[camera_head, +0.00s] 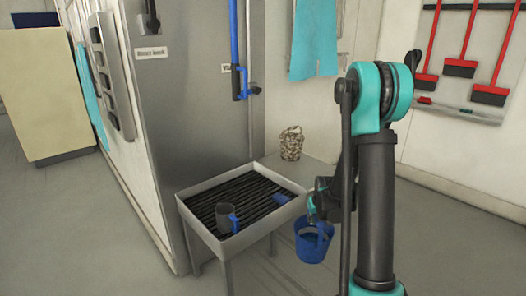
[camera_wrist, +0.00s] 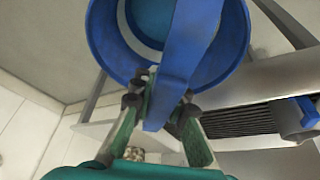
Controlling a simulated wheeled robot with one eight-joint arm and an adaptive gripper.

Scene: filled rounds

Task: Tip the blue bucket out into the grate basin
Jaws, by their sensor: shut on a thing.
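The blue bucket (camera_head: 313,247) hangs upright from my gripper (camera_head: 316,208), just right of the basin and below its rim level. In the wrist view my gripper (camera_wrist: 160,108) is shut on the bucket's broad blue handle, and the bucket's (camera_wrist: 104,40) round rim fills the top. A lighter blue surface shows inside it; I cannot tell whether it is liquid or the bottom. The grate basin (camera_head: 186,211) is a pale tray on legs with dark bars. Its grate also shows at the right of the wrist view (camera_wrist: 240,121).
A dark jug (camera_head: 226,218) with a blue part stands on the grate near its front. A small blue-grey item (camera_head: 281,198) lies at the basin's right edge. A woven basket (camera_head: 291,143) sits behind. Red brooms (camera_head: 460,68) hang on the right wall. A grey cabinet (camera_head: 190,110) borders the basin's left.

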